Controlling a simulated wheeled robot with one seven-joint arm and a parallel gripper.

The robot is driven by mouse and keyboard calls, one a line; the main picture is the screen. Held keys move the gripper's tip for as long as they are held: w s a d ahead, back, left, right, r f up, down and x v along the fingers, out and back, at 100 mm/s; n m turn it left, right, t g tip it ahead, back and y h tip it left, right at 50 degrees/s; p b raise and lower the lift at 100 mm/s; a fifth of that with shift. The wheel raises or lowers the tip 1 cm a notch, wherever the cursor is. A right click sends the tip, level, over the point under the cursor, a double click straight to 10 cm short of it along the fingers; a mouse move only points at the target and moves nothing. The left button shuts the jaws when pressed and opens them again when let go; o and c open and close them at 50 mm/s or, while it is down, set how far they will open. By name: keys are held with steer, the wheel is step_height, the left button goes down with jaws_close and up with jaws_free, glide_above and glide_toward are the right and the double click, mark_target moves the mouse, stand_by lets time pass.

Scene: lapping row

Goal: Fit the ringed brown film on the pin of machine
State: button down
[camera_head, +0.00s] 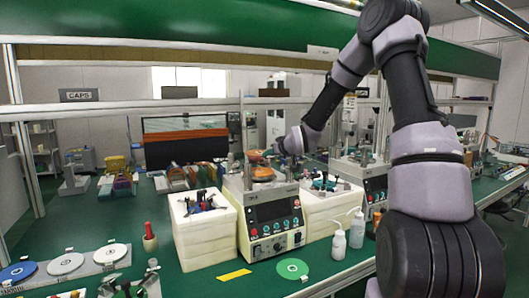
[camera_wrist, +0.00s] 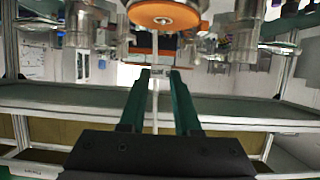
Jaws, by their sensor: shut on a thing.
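In the head view my gripper (camera_head: 272,151) is small and partly hidden by my wrist, low over the near machine (camera_head: 272,218). A brown film (camera_head: 256,155) shows at its fingertips, tilted in the picture and apart from the orange round plate (camera_head: 262,174) on the machine's top. In the wrist view, which looks upside down, my gripper (camera_wrist: 160,74) has its green fingers close together, shut on the film. The film is hard to make out there. The orange plate with a pale round centre (camera_wrist: 163,19) shows beyond the fingertips. The pin itself is too small to tell.
White blocks with small tools (camera_head: 203,205) stand left of the machine, and another (camera_head: 325,210) stands right. Squeeze bottles (camera_head: 339,243) stand at front right. A green disc (camera_head: 292,268) lies in front. Ringed white discs (camera_head: 66,264) lie at left. A second machine (camera_head: 365,175) stands behind.

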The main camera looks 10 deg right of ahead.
steer(key=shift+w+a, duration=0.1)
steer(key=shift+w, duration=0.15)
steer(key=shift+f, duration=2.85)
steer(key=shift+f, duration=1.1)
steer(key=c, duration=0.5)
jaws_free()
steer(key=shift+c, duration=0.2)
steer(key=shift+s, duration=0.15)
steer(key=v, duration=1)
steer(key=shift+s, duration=0.25)
